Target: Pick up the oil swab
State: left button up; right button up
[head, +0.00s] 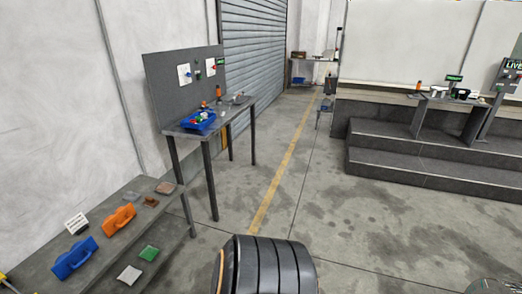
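I cannot tell which thing is the oil swab. Small items lie on the low grey bench at the lower left: a pale grey square pad (130,275), a green pad (149,253), a brown piece (151,202) and a flat pinkish-brown piece (166,188). A blue handled case (74,259) and an orange handled case (115,220) lie beside them. Neither of my grippers is in view.
A tall table (240,108) with a blue bin (198,121) and small items stands beyond the low bench (178,238). Dark steps (430,168) lead to a platform at the right. The concrete floor between is open, with a yellow line (285,165).

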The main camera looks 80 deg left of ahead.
aim_at(150, 201)
jog(key=u, duration=3.85)
